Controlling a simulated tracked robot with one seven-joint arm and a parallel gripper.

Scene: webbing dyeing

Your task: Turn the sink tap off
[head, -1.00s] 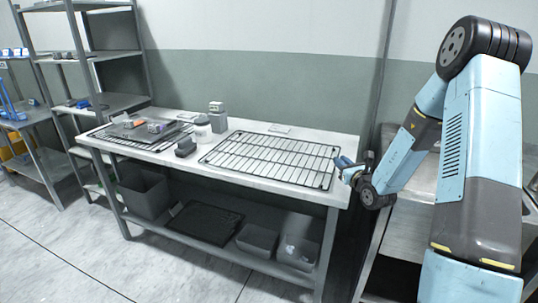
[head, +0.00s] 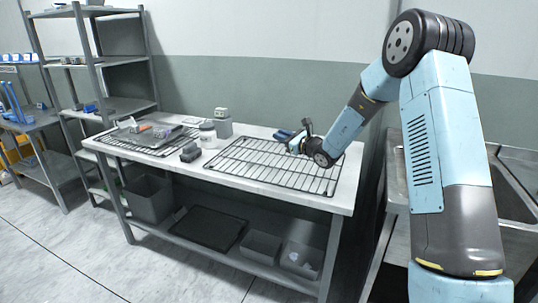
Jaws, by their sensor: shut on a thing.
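The tap is not in view. The steel sink unit (head: 520,158) shows at the right edge, partly hidden behind my arm.
The white table (head: 345,195) carries a second rack with a tray (head: 140,135), a white jar (head: 208,136), a grey bottle (head: 223,122) and a dark block (head: 190,152). Grey bins (head: 260,245) stand below. Shelves (head: 110,62) stand at left. The front floor is clear.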

